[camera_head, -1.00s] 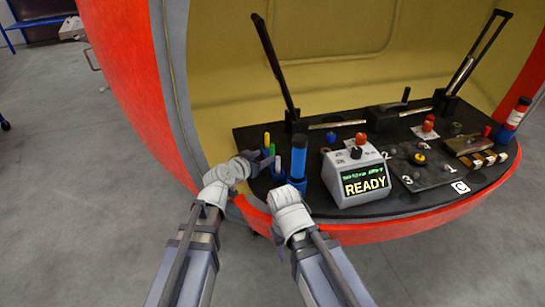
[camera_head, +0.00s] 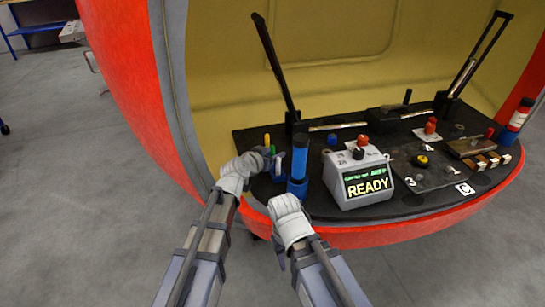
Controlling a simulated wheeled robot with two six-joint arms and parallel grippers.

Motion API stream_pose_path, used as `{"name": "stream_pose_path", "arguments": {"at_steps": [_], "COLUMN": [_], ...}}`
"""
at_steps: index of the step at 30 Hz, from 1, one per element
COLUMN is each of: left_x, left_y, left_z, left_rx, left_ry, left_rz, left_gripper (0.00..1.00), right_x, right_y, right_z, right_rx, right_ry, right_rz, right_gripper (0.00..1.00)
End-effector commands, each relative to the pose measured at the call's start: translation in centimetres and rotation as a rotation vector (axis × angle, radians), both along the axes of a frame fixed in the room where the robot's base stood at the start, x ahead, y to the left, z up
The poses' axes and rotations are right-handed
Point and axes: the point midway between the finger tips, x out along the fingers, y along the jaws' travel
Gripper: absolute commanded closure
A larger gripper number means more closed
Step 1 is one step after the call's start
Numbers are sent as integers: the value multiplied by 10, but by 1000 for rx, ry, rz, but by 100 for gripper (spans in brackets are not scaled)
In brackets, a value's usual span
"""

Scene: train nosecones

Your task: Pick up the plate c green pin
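A small group of pins stands at the left end of the black console, beside a blue cylinder. A green pin (camera_head: 273,150) shows its upper part just right of my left gripper's fingers. My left gripper (camera_head: 266,158) is right at these pins, its dark fingers partly covering their lower parts. I cannot tell whether it touches the green pin or how far the fingers are apart. My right gripper (camera_head: 281,254) is lower, in front of the console's edge, mostly hidden by its own wrist. A white label with a C (camera_head: 464,188) is at the console's right front.
The blue cylinder (camera_head: 300,158) stands close to the right of the pins. A grey box reading READY (camera_head: 355,180) sits beyond it. Black lever arms (camera_head: 275,65) rise at the back. The red shell's rim (camera_head: 360,236) curves along the front.

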Motion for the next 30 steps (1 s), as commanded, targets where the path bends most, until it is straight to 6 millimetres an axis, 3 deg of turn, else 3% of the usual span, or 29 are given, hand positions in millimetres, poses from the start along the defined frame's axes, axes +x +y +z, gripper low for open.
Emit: {"name": "stream_pose_path", "arguments": {"at_steps": [1, 14, 30], "left_x": [0, 0, 0], "left_y": [0, 0, 0], "left_z": [0, 0, 0], "left_rx": [0, 0, 0], "left_ry": [0, 0, 0], "left_rz": [0, 0, 0], "left_gripper": [53, 100, 100], "right_x": [0, 0, 0], "right_y": [0, 0, 0], "right_z": [0, 0, 0], "right_rx": [0, 0, 0], "right_ry": [0, 0, 0], "right_rz": [0, 0, 0], "right_gripper": [50, 50, 50]}}
